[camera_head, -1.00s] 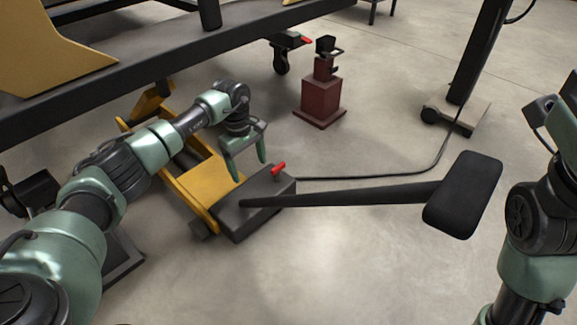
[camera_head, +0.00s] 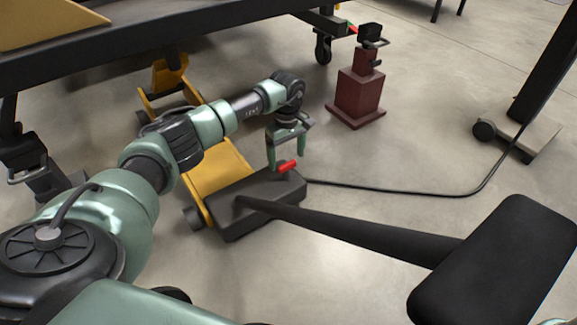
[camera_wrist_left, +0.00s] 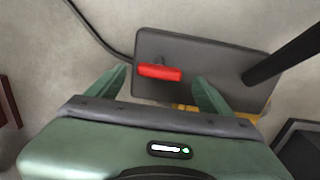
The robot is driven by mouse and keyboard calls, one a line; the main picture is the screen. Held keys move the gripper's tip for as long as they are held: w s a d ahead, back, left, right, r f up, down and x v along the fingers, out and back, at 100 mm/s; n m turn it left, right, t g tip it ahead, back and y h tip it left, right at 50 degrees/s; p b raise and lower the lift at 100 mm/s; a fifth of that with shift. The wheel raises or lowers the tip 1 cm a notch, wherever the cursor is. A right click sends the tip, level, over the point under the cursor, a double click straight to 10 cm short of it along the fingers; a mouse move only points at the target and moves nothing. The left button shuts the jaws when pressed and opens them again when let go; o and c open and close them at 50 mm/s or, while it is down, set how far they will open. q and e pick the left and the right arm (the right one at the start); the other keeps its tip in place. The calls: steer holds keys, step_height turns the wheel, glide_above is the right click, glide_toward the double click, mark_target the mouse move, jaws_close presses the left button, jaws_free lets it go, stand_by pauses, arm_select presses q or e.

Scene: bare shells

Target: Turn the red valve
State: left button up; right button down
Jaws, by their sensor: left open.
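The red valve (camera_head: 287,166) is a short red handle on the dark end block (camera_head: 243,219) of a yellow floor jack. My left gripper (camera_head: 286,164) is open, with its fingers pointing down right at the valve. In the left wrist view, the red valve (camera_wrist_left: 160,72) lies crosswise between the two open fingers of the left gripper (camera_wrist_left: 160,88), near the fingertips. I cannot tell whether either finger touches it. My right gripper is not in view.
A long black handle (camera_head: 350,236) with a wide pad (camera_head: 500,265) runs from the jack to the lower right. A black cable (camera_head: 400,190) crosses the floor. A dark red stand (camera_head: 359,95) stands behind. A dark beam (camera_head: 150,48) spans the upper left.

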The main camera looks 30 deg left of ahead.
mark_target(287, 171)
arm_select(q)
steer(key=shift+f+b, duration=0.5)
steer(key=shift+f, duration=0.9)
steer(key=c, duration=1.4)
steer(key=shift+o, duration=0.2)
